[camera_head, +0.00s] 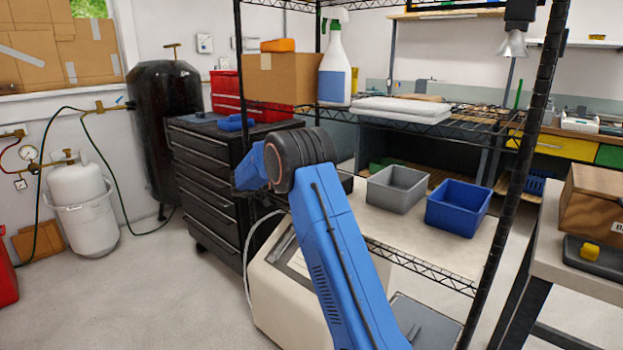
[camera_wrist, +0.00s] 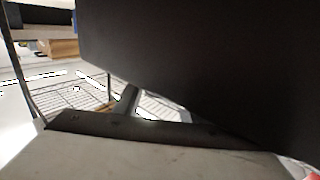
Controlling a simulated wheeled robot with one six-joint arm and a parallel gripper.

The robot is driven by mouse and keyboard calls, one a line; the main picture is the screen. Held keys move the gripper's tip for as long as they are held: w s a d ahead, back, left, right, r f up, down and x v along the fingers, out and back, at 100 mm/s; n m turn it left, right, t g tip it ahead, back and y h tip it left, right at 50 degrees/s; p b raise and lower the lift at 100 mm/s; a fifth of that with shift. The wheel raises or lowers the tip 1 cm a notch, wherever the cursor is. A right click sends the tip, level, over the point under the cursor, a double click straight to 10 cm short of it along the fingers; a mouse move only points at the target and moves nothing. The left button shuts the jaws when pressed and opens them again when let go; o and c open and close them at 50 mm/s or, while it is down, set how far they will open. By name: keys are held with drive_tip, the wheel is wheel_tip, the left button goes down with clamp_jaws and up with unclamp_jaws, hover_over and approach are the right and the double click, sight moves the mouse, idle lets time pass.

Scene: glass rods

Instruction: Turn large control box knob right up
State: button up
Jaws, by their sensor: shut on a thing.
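My blue arm (camera_head: 335,240) reaches up and away in the head view, and its bend hides what is behind it. In the wrist view dark shapes fill the picture close to the lens. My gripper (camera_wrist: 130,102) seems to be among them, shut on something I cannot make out. A large black face covers the top right, and a grey surface with a dark edge crosses the bottom; I cannot tell what they belong to. I cannot pick out the large control box or its knob in either view.
A wire rack (camera_head: 488,250) stands around my arm, with a grey bin (camera_head: 396,188) and a blue bin (camera_head: 458,206) beyond it. A black drawer cabinet (camera_head: 212,180) stands at the left. A beige machine (camera_head: 290,300) is low beside my arm.

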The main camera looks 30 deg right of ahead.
drive_tip(key=shift+d+m+g+y, duration=0.1)
drive_tip(key=shift+m+g+y, duration=0.6)
drive_tip(key=shift+m+g, duration=0.8)
drive_tip(key=shift+g, duration=0.6)
drive_tip(key=o, duration=1.1)
drive_tip(key=shift+c, duration=0.2)
